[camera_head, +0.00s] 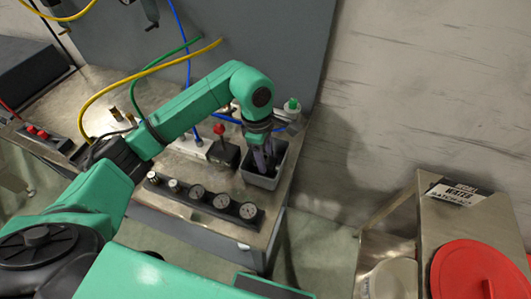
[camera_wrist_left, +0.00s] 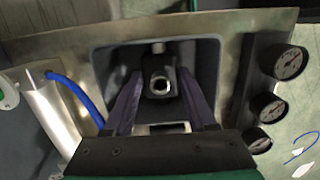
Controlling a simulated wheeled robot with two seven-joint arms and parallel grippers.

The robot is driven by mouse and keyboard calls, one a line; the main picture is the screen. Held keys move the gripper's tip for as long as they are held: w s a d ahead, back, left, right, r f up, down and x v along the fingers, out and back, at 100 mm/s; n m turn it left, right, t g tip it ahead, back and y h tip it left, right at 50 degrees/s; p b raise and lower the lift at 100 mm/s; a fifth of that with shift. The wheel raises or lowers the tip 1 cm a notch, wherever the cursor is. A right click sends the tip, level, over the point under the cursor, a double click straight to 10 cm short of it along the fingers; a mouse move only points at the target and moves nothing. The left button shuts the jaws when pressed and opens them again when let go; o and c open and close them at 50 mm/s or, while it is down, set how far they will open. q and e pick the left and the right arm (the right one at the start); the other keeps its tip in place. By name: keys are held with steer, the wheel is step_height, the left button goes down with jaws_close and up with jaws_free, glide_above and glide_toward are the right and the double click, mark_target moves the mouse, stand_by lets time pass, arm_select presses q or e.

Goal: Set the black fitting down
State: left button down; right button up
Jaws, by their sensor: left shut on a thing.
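My left gripper (camera_head: 264,162) reaches down into a small grey open bin (camera_head: 256,180) at the right end of the metal bench. In the left wrist view, its two purple fingers (camera_wrist_left: 160,103) are shut on the black fitting (camera_wrist_left: 158,75), a dark block with a bright metal ring. The fitting is between the fingers and inside the bin's walls (camera_wrist_left: 208,62). I cannot tell whether it touches the bin floor. In the head view, the fingers and bin hide the fitting. My right gripper is not in view.
A row of gauges (camera_head: 222,201) lies along the bench front. A cart with a red lid (camera_head: 478,270) stands at the right.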

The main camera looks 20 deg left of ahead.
arm_select(q)
steer(key=shift+w, duration=0.15)
steer(key=shift+f, duration=0.2)
steer(key=shift+c, duration=1)
jaws_free()
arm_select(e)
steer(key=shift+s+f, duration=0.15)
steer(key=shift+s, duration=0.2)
arm_select(q)
steer(key=shift+r, duration=0.1)
steer(key=shift+r, duration=0.15)
step_height(320, 180, up, 12)
steer(key=a+b, duration=0.1)
steer(key=b, duration=0.1)
steer(key=shift+a+b, duration=0.2)
steer(key=shift+b, duration=0.2)
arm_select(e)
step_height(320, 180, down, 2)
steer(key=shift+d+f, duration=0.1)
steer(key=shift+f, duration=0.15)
